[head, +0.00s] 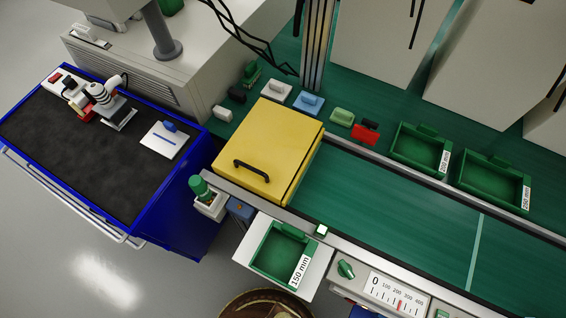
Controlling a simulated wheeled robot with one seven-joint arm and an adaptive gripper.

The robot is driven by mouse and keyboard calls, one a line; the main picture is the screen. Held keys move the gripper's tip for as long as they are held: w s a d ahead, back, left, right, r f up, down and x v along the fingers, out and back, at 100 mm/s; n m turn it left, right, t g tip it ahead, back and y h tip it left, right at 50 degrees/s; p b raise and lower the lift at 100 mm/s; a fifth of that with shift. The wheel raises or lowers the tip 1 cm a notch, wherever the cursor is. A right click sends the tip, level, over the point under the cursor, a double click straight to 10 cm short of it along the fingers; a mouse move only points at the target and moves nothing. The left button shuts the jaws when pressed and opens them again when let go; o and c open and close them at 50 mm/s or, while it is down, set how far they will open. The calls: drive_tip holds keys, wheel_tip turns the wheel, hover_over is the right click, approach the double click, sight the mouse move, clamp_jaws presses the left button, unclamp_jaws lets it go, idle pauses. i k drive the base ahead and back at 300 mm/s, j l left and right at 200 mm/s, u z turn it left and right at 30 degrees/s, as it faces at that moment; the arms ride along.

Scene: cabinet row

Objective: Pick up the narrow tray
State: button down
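Three green open trays are in the head view, each with a label on one end. The narrow tray (280,252), labelled 150 mm, rests on a white plate (250,232) at the front edge of the line. It looks empty. A tray labelled 200 mm (402,145) and a tray labelled 250 mm (472,178) stand on the green surface at the back right. My gripper is not in view, and nothing holds the narrow tray.
A yellow box with a black handle (280,135) covers the left of the green belt (400,212). A control panel with a scale (390,290) is right of the narrow tray. A round brown object (262,302) is below it. A blue cart (185,210) stands left.

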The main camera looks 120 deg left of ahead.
sight(284, 254)
drive_tip(key=k+l+u, duration=0.1)
drive_tip(key=u, duration=0.3)
drive_tip(key=l+u, duration=0.1)
drive_tip(key=u, duration=0.35)
drive_tip(key=k+u, duration=0.15)
drive_tip(key=u, duration=2.2)
drive_tip(key=k+j+z, duration=0.3)
drive_tip(key=j, duration=0.2)
drive_tip(key=k+j+z, duration=0.3)
drive_tip(key=j, duration=0.15)
